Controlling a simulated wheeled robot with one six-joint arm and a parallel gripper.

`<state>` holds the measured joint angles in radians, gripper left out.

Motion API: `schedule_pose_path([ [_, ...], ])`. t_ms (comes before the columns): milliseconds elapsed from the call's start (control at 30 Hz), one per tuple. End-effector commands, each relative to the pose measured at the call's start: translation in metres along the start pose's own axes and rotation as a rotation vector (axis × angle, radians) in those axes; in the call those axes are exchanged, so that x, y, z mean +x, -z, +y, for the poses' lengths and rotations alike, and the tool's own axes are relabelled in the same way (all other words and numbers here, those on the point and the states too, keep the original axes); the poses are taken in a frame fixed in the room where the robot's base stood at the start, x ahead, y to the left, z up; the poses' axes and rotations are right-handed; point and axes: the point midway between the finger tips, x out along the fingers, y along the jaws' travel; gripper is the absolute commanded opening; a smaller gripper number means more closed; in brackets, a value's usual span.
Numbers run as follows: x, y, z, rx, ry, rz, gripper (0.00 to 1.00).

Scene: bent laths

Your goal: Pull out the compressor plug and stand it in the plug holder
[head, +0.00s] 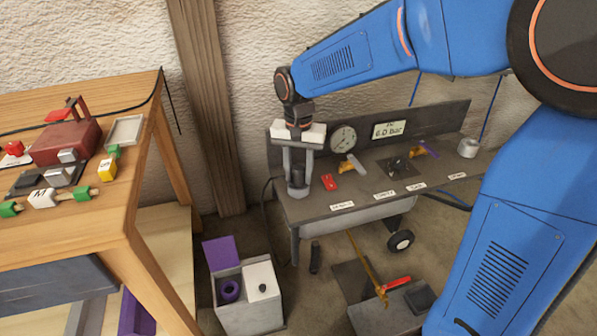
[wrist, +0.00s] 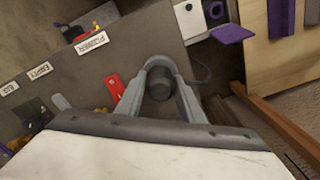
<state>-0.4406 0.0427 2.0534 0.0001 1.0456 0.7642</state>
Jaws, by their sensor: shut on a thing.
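My gripper (head: 298,188) points down over the left end of the grey compressor bench (head: 355,208). Its two fingers are shut on a dark round plug (head: 298,174). In the wrist view the fingers (wrist: 160,78) close on both sides of the dark plug (wrist: 159,82). I cannot tell whether the plug's lower end is seated in a socket or clear of it. A small light-grey cup (head: 468,148) stands at the bench's right end; I cannot tell whether it is the plug holder.
A red switch (head: 329,182) lies just right of my gripper. Behind are a round gauge (head: 343,138) and a display (head: 389,129). Yellow-handled valves and a dark fitting (head: 397,166) stand farther right. A wooden table (head: 130,213) is left; an open box (head: 251,313) stands below.

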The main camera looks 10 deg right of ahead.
Motion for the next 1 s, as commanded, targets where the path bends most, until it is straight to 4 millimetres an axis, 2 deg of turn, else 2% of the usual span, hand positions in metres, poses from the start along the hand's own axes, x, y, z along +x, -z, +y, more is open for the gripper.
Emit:
schedule_pose_path([
  [467, 0.0035, 0.0001, -0.0001, 0.0, 0.0, 0.0, 0.0],
  [500, 0.0035, 0.0001, -0.0001, 0.0, 0.0, 0.0, 0.36],
  [600, 0.0034, 0.0001, -0.0001, 0.0, 0.0, 0.0, 0.56],
  [800, 0.0034, 0.0001, -0.0001, 0.0, 0.0, 0.0, 0.56],
  [900, 0.0035, 0.0, -0.0001, 0.0, 0.0, 0.0, 0.75],
  [1000, 0.0035, 0.0001, 0.0, 0.0, 0.0, 0.0, 0.75],
])
